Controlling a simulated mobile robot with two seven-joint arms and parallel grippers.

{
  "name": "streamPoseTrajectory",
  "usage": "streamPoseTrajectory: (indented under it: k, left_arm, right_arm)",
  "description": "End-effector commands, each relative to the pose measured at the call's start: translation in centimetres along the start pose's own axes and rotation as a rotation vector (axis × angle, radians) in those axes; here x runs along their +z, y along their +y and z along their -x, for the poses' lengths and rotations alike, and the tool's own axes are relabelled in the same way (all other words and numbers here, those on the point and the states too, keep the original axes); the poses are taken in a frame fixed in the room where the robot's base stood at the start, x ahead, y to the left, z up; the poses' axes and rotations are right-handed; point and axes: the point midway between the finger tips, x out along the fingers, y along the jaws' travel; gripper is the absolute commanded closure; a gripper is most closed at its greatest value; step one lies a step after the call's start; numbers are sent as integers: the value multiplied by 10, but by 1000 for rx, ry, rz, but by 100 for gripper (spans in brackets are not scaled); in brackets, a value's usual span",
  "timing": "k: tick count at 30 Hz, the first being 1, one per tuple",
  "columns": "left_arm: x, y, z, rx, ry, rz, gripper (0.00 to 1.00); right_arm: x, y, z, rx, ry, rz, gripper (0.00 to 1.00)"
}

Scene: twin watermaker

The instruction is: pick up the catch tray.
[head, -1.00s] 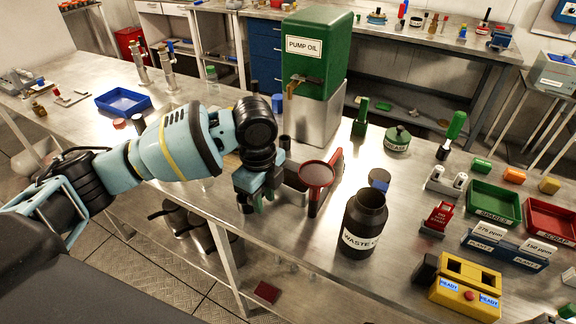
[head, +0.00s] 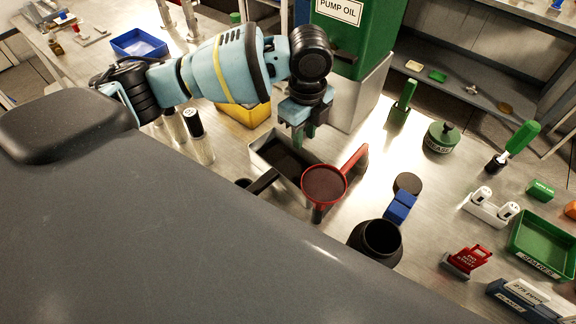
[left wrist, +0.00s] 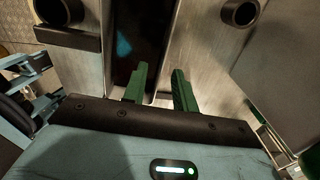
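The catch tray (head: 259,152) appears to be the open metal box with a dark inside on the bench, in front of the pump oil can's stand. My left gripper (head: 304,136) is over its far right wall in the head view, pointing down. In the left wrist view, its two green fingers (left wrist: 162,75) are apart. One is over the dark tray inside (left wrist: 136,35), the other over the wall's outer side. I cannot tell whether they touch the wall. My right gripper is in neither view.
A red-rimmed funnel (head: 324,184) stands close to the tray's right end. The green pump oil can (head: 345,38) on its steel stand (head: 361,93) is just behind my gripper. A yellow container (head: 243,114) and cylinders (head: 197,138) stand to the left. A black waste jar (head: 376,240) is front right.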

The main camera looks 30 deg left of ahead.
Motion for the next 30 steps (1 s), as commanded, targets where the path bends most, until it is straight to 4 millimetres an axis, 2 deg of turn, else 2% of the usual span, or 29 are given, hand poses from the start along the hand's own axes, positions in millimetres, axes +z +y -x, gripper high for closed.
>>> streamPoseTrajectory:
  k: [3,11,18,21,30]
  left_arm:
    - [1,1,-15,5,-1,1,72]
    - [2,-1,-24,4,-1,1,72]
    - [4,-3,-58,4,-1,0,72]
    - [4,-4,-66,2,-2,0,72]
    - [4,-4,-68,0,-2,0,73]
  right_arm:
    - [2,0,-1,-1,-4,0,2]
    - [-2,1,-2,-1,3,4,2]
    - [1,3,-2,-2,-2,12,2]
    - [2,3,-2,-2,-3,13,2]
    - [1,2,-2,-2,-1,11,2]
